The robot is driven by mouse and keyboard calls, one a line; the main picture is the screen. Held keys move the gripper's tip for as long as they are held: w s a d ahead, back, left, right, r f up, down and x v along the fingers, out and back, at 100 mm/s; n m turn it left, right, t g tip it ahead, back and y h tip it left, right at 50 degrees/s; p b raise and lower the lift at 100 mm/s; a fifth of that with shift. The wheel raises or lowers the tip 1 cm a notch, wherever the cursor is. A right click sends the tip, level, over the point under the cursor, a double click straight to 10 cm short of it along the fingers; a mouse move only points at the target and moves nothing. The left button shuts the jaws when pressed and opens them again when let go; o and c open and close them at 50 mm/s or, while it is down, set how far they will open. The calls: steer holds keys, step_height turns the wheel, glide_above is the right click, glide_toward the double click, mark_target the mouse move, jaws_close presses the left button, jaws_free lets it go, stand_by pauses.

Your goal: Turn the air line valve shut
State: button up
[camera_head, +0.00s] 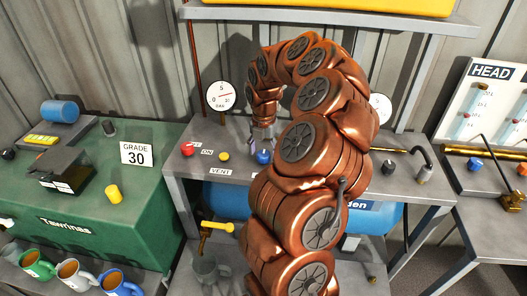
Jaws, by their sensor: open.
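My gripper (263,136) hangs from my copper-coloured arm, pointing down over the grey bench, just above a blue knob (263,157). It is small in the picture, open, and seems to hold nothing. A yellow lever-like fitting (216,226), which may be the air line valve, sticks out at the left end of the blue tank (228,201) under the bench. Its handle lies roughly level. My gripper is above it and to its right, well apart. My arm hides the middle of the tank and bench.
A red knob (187,149) and a yellow knob (224,156) stand left of the blue one. A round gauge (221,96) stands behind them. A brass pipe with a black hose (411,151) is at the right. A glass mug (206,269) stands below the yellow fitting.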

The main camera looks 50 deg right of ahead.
mark_target(262, 154)
step_height(262, 154, up, 12)
stand_by(0.5)
stand_by(0.5)
steer(key=s+a+r+m, duration=0.2)
steer(key=s+a+m, duration=0.15)
steer(key=a, duration=0.85)
steer(key=s+a+r+m, duration=0.15)
steer(key=a+m, duration=0.35)
steer(key=a, duration=0.6)
steer(key=s+a+f+m+g, duration=0.1)
steer(key=s+a+f+m, duration=0.2)
steer(key=s+m, duration=0.4)
steer(key=s+a+f+m, duration=0.4)
steer(key=s+a+m, duration=0.2)
steer(key=s, duration=0.5)
steer(key=shift+s+a+m+g, duration=0.3)
steer(key=shift+s+m+g, duration=0.05)
steer(key=shift+s+g, duration=0.05)
